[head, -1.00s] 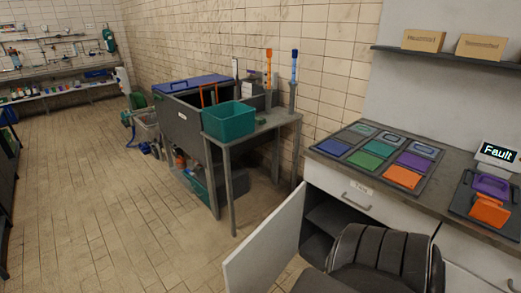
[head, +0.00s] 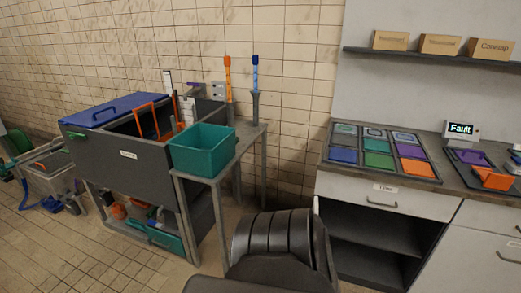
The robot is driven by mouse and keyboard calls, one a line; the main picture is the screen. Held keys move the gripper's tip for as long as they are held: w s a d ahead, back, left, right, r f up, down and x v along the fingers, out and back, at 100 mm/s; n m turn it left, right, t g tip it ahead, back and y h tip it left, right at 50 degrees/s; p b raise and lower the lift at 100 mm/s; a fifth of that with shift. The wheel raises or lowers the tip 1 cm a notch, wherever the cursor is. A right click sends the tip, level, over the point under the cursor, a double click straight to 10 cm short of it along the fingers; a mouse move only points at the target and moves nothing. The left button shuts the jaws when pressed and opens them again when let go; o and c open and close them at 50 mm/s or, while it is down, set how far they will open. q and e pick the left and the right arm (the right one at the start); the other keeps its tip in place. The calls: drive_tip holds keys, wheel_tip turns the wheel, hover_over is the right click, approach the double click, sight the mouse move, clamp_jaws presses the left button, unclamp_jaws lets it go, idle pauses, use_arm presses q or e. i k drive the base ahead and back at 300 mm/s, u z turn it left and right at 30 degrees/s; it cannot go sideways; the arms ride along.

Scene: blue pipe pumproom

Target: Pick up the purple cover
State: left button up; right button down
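Two purple pieces show in the head view, and I cannot tell for certain which is the purple cover. One purple piece (head: 472,157) lies on a dark base at the right of the counter, just behind an orange piece (head: 494,179). The other is a flat purple tile (head: 411,152) in a dark tray (head: 350,168) of coloured tiles, above an orange tile (head: 417,168).
A display reading "Fault" (head: 460,130) stands behind the purple piece on the counter (head: 455,184). Below, a cabinet (head: 368,235) stands open. A teal bin (head: 202,150) sits on a side table. A shelf (head: 425,58) with labelled boxes hangs above the counter.

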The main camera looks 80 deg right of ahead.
sight(466, 157)
drive_tip(key=i, duration=1)
drive_tip(key=z, duration=3.9)
drive_tip(key=i, duration=0.5)
drive_tip(key=u, duration=0.05)
